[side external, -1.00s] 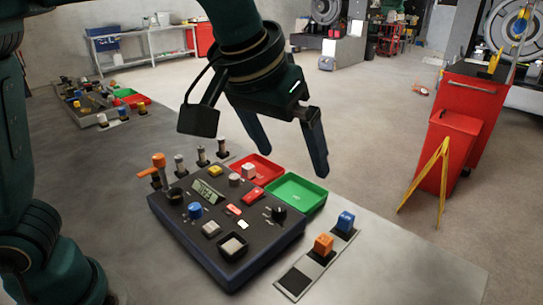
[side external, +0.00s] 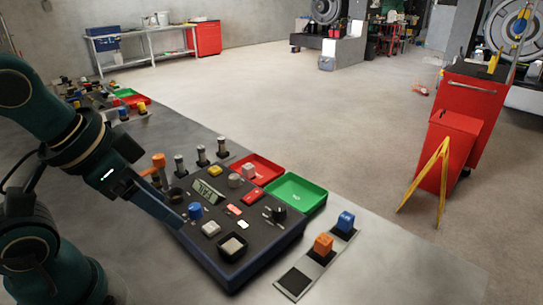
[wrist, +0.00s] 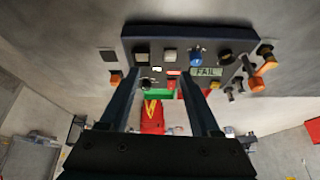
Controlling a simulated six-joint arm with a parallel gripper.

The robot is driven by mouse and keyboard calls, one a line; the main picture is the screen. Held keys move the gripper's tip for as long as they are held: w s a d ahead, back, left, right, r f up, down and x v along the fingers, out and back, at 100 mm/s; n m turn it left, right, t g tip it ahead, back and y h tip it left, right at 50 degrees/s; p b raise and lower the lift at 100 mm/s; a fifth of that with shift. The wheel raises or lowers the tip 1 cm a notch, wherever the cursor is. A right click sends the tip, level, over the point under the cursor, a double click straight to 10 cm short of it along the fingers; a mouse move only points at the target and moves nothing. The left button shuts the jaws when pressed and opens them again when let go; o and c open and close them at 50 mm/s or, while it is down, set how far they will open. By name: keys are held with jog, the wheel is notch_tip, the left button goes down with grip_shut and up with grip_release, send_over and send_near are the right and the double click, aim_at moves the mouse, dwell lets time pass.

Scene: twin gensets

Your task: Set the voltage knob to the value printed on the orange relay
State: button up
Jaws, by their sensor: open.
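The control panel (side external: 250,262) carries a blue knob (side external: 195,211) and black knobs, one at the right (side external: 279,213) and one at the left (side external: 176,194). I cannot tell which is the voltage knob. The orange relay (side external: 323,244) sits on a strip right of the panel; its printed value is too small to read. The panel display (wrist: 206,72) reads FAIL in the wrist view. My gripper (side external: 181,223) is open and empty near the panel's left front edge. In the wrist view its two fingers (wrist: 160,76) are apart, with the blue knob (wrist: 196,57) beyond the right finger.
A blue relay (side external: 346,221) stands behind the orange one on the strip. A red tray (side external: 271,166) and a green tray (side external: 311,190) lie behind the panel. An orange-handled lever (side external: 159,160) and several upright posts line its back left edge.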

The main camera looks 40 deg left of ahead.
notch_tip(320, 180, up, 3)
jog(key=w+a+m+g+y, duration=0.1)
jog(key=w+a+m+g, duration=0.1)
jog(key=w+m, duration=0.15)
jog(key=m+g+y, duration=0.2)
jog(key=m+g, duration=0.2)
jog(key=g, duration=0.1)
send_near(195, 207)
jog(key=f, duration=0.1)
jog(key=a+f+g, duration=0.1)
jog(key=shift+w+f+m, duration=0.25)
jog(key=shift+w+f, duration=0.05)
jog(key=shift+w, duration=0.05)
jog(key=shift+s+f+g, duration=0.2)
jog(key=shift+f+g, duration=0.1)
jog(key=shift+f, duration=0.4)
jog(key=shift+x, duration=2.35)
jog(key=shift+a, duration=0.1)
grip_shut()
